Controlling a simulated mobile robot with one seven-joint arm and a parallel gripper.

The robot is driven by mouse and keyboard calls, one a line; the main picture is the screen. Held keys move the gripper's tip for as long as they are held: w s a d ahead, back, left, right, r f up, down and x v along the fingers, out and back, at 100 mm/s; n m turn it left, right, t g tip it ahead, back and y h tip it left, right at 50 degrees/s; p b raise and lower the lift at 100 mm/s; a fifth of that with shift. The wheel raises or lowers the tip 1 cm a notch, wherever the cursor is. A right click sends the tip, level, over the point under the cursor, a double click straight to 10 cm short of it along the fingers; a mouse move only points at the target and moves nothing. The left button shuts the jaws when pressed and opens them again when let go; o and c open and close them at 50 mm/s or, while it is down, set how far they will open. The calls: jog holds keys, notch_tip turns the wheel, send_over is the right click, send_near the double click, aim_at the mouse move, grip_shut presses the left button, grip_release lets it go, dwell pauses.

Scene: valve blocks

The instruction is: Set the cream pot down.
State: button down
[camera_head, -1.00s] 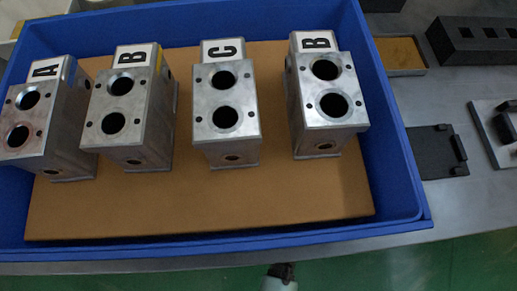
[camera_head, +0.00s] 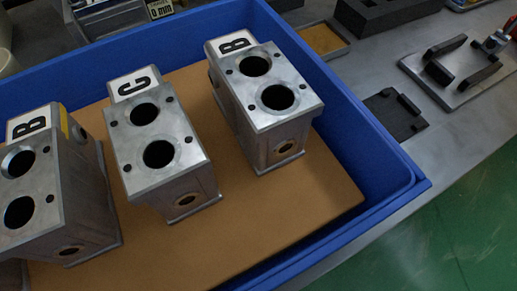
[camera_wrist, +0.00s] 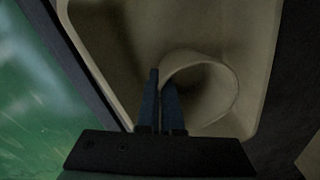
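In the camera_wrist view, the cream pot (camera_wrist: 232,92) shows as a round open rim with a dark inside. My gripper (camera_wrist: 162,90) reaches in from the bottom of that view. Its two dark fingers are close together, with the near side of the pot's rim between them, so it looks shut on the pot's wall. The pot is over or inside a larger cream container (camera_wrist: 262,30) with rounded corners. The pot's base is hidden, so I cannot tell whether it touches the container's floor. My gripper is not in the camera_head view.
In the camera_head view, a blue tray (camera_head: 385,165) holds metal valve blocks (camera_head: 160,150) on a brown board (camera_head: 320,190). A black plate (camera_head: 397,113) and a grey fixture (camera_head: 465,75) lie on the metal table to the right. Green floor (camera_head: 470,230) shows beyond the table edge.

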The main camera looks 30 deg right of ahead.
jog(key=shift+r, duration=0.1)
jog(key=shift+f, duration=0.25)
jog(key=c, duration=1.1)
grip_release()
jog(key=shift+r, duration=0.1)
jog(key=shift+s+a+r+p, duration=0.1)
jog(key=shift+s+r+p, duration=0.1)
jog(key=shift+r+p, duration=1.35)
jog(key=shift+s+r+p, duration=0.15)
jog(key=shift+r+p, duration=0.45)
jog(key=shift+r, duration=1.7)
